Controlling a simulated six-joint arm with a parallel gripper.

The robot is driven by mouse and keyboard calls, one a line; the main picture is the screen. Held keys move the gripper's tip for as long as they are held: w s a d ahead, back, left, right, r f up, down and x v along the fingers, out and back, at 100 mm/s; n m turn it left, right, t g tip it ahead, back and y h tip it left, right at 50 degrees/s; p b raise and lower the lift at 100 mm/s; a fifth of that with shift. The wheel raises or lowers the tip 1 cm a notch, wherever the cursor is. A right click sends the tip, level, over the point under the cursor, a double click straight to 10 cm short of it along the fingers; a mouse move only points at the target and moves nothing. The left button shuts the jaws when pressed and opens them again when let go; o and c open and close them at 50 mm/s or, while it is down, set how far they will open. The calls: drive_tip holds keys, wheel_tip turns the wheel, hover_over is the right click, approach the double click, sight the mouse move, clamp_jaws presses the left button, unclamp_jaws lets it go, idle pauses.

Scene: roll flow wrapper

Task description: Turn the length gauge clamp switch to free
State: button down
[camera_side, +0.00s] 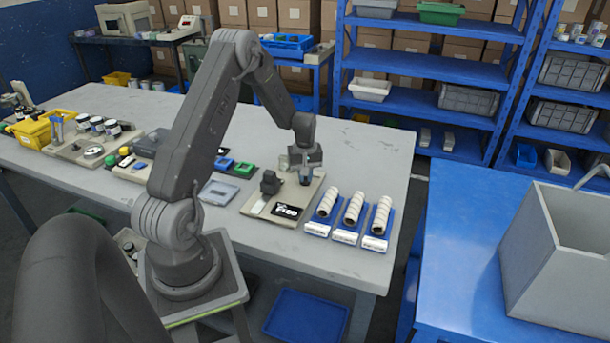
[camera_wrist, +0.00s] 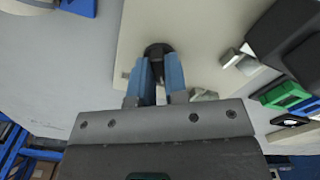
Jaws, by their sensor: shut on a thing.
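My gripper (camera_side: 306,179) points down over a beige base plate (camera_side: 251,207) on the grey bench. In the wrist view my gripper (camera_wrist: 159,72) has its two blue fingers shut on a dark, round-topped knob (camera_wrist: 157,49), which looks like the clamp switch. The fingers hide its lower part, and I cannot read its position. In the side view the knob is hidden behind the fingers. A black label with white lettering (camera_side: 286,210) lies on the front of the plate, too small to read surely.
A dark block (camera_side: 270,182) stands on the plate left of my gripper. Small metal brackets (camera_wrist: 238,60) sit near the fingers. Several white rolls on blue trays (camera_side: 352,208) stand close on the right. Green and blue pieces (camera_side: 243,168) lie further left.

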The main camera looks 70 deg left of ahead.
drive_tip(key=c, duration=1.1)
unclamp_jaws()
drive_tip(key=shift+c, duration=0.2)
wheel_tip(320, 180, up, 14)
